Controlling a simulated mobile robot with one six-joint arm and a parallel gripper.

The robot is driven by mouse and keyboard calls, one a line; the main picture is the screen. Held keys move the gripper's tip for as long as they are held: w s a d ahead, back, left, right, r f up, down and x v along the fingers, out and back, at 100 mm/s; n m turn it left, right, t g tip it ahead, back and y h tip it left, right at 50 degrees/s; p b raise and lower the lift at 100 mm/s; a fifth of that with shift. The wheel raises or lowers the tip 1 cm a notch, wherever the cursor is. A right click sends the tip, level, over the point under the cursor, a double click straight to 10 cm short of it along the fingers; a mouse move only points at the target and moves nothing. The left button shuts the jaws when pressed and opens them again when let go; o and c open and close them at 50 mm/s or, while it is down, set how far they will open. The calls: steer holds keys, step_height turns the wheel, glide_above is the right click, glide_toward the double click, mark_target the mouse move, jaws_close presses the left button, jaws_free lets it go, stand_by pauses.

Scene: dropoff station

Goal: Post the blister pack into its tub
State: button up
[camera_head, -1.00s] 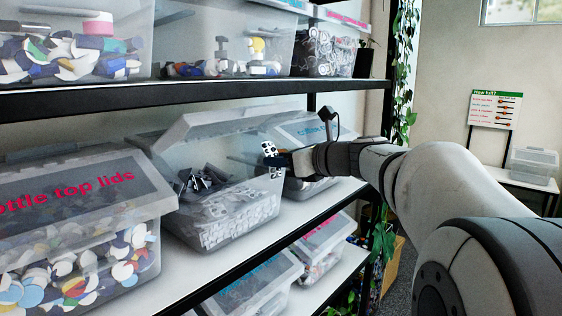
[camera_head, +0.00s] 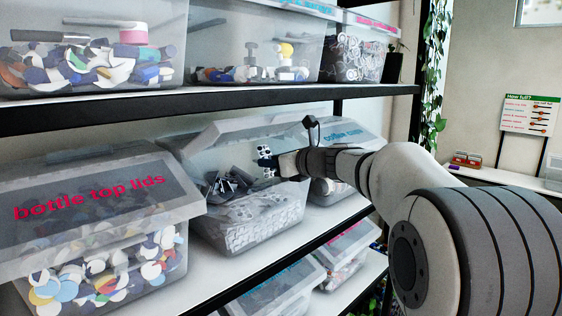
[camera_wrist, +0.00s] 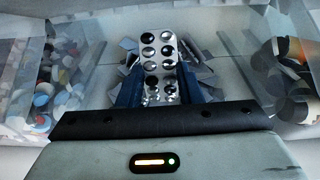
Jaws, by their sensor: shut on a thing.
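My gripper (camera_head: 270,162) is shut on the blister pack (camera_head: 264,151), a silvery white strip with dark round blisters. In the wrist view the blister pack (camera_wrist: 158,62) stands up between my two blue fingers (camera_wrist: 158,88). The middle clear tub (camera_head: 250,222) on the middle shelf holds silvery blister packs and dark pieces, and its lid (camera_head: 235,128) is tilted up at the back. In the head view the pack is at the tub's open front, below the lid. The wrist view shows the tub's contents (camera_wrist: 202,70) behind the pack. My fingers partly hide the pack's lower part.
A tub labelled bottle top lids (camera_head: 105,230) stands close on the left. Another lidded tub (camera_head: 335,185) is close on the right. The upper shelf edge (camera_head: 200,102) runs above, with more tubs on it. Further tubs (camera_head: 275,290) stand on the shelf below.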

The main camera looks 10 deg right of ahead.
steer(key=o, duration=1)
steer(key=shift+s, duration=0.1)
steer(key=b+v, duration=0.2)
steer(key=v, duration=0.5)
steer(key=shift+s+d, duration=0.2)
steer(key=shift+d, duration=0.05)
